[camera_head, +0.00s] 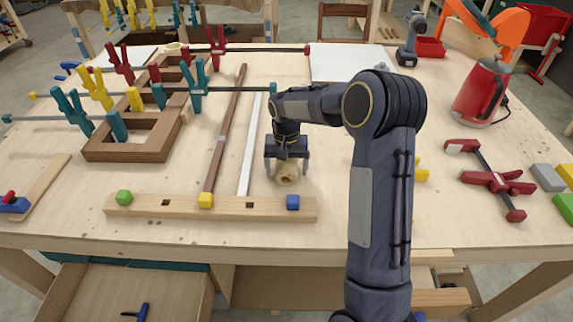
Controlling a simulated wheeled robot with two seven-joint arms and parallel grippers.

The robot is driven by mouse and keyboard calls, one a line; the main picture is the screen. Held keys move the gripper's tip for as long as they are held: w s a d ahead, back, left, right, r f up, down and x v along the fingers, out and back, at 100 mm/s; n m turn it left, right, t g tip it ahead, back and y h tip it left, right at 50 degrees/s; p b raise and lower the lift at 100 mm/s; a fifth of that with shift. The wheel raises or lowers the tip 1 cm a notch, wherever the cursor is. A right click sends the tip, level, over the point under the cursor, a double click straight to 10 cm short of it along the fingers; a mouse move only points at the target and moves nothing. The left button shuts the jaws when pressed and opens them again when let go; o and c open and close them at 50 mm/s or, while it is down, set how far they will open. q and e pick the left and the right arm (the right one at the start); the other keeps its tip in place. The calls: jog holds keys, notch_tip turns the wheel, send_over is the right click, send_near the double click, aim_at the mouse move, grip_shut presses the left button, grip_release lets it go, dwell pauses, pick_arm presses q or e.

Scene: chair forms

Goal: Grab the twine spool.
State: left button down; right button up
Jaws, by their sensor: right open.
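The twine spool (287,178), a small tan roll with a dark hole in its end, lies on the wooden workbench (350,215). My right gripper (287,168) points down over it, with one finger on each side of the spool. The gripper is open; whether the fingers touch the spool cannot be told. The gripper hides the spool's upper part. My left gripper does not show.
A clamped wooden frame (130,150) stands further left. A red clamp (490,180) and red kettle (481,92) are at right.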

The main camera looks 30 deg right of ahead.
jog(key=shift+c, duration=0.3)
jog(key=c, duration=1.1)
